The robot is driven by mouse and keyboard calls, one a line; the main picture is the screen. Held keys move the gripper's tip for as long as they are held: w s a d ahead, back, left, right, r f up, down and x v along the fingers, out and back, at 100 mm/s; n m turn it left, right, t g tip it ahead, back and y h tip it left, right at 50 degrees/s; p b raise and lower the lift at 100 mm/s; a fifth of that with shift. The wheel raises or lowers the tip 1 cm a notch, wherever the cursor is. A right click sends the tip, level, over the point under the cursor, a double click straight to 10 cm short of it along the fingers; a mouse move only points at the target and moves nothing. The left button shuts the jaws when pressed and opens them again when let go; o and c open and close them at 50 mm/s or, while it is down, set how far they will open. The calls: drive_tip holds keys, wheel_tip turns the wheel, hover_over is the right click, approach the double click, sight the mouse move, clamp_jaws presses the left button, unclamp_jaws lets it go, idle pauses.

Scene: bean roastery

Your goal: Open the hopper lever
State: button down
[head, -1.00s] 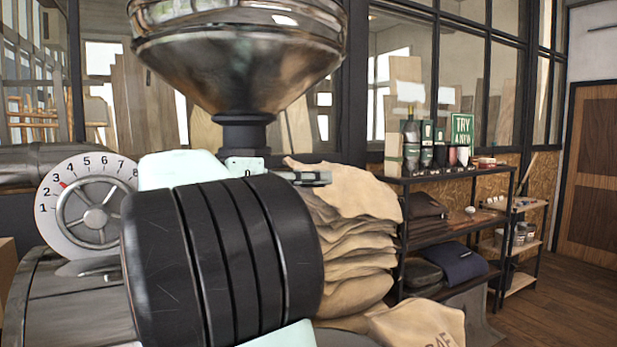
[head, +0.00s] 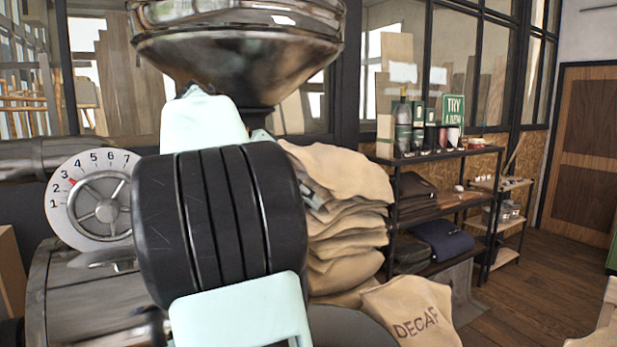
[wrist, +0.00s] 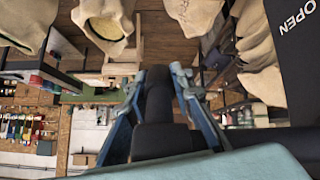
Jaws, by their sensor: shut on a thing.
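The steel hopper (head: 235,60) stands at the top of the head view. My own arm hides its neck and the lever there. In the wrist view, a black, rounded bar, seemingly the lever's handle (wrist: 157,104), lies between the two blue fingers of my gripper (wrist: 158,76). The fingers are shut on it, one on each side. A dark panel with the word OPEN (wrist: 292,20) is at the upper right of the wrist view. In the head view my gripper is hidden behind my arm.
A numbered dial (head: 95,200) is left of my arm. Stacked sacks (head: 345,215) stand close to its right, with a DECAF sack (head: 412,318) in front. A black shelf (head: 440,210) holds goods further right. Wooden floor (head: 510,310) is clear at the lower right.

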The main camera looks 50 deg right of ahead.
drive_tip(key=shift+w+a+f+t+y+p, duration=0.2)
drive_tip(key=shift+a+f+t+y+p, duration=0.25)
drive_tip(key=shift+y+p, duration=0.45)
drive_tip(key=shift+w+a+f+t+y+p, duration=0.15)
drive_tip(key=shift+a+f+t+y+p, duration=0.2)
drive_tip(key=shift+a+y+p, duration=0.4)
drive_tip(key=shift+d+f, duration=0.1)
drive_tip(key=shift+d, duration=0.05)
drive_tip(key=c, duration=1.7)
unclamp_jaws()
drive_tip(key=w+a, duration=0.1)
drive_tip(key=a, duration=0.3)
drive_tip(key=w+a, duration=0.1)
drive_tip(key=a, duration=0.3)
drive_tip(key=w+a+r, duration=0.1)
drive_tip(key=a, duration=0.3)
drive_tip(key=shift+w, duration=0.4)
